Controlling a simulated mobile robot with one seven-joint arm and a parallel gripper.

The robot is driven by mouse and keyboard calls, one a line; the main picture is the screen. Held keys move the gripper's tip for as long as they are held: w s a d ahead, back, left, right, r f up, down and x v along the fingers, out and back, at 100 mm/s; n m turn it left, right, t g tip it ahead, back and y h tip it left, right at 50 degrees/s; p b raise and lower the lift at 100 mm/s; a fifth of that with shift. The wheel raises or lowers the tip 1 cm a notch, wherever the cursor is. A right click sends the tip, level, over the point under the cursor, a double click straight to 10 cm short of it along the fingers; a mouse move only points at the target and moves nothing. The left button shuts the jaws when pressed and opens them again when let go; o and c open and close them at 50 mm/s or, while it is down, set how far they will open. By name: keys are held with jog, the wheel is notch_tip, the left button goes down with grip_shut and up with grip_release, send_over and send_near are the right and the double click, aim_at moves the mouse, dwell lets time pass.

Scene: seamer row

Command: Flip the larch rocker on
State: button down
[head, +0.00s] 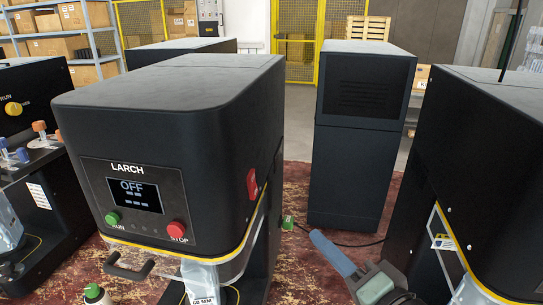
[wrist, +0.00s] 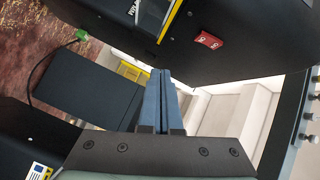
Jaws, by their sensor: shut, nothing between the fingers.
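The black LARCH machine (head: 165,140) stands at the left centre of the head view, its screen (head: 135,194) reading OFF. A red rocker (head: 252,184) is on its right side wall, near the front edge. In the wrist view the red rocker (wrist: 208,40) shows two pale marks and lies above and right of my fingertips. My gripper (head: 318,237) is low in the head view, right of the machine and below the rocker. In the wrist view my gripper (wrist: 161,75) has its blue fingers together, empty and apart from the rocker.
The LARCH front has a green RUN button (head: 112,218), a red STOP button (head: 177,230) and a black handle (head: 129,268). Another black machine (head: 490,170) stands close on the right. A tall black cabinet (head: 360,140) is behind the gap, and a cable with a green plug (head: 288,222) lies on the floor.

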aim_at(253, 185)
jog(key=s+d+r+m+g+y+p, duration=0.1)
jog(key=s+r+m+y+p, duration=0.1)
jog(key=r+p, duration=0.4)
jog(key=shift+s+p, duration=0.8)
jog(key=shift+p, duration=0.5)
jog(key=shift+d, duration=0.1)
jog(key=s+a+p+x, duration=0.1)
jog(key=p+x, duration=0.3)
jog(key=x, duration=0.8)
jog(key=shift+w+a+p, duration=0.15)
jog(key=shift+a+p, duration=0.25)
jog(key=shift+a, duration=0.55)
jog(key=shift+f, duration=0.25)
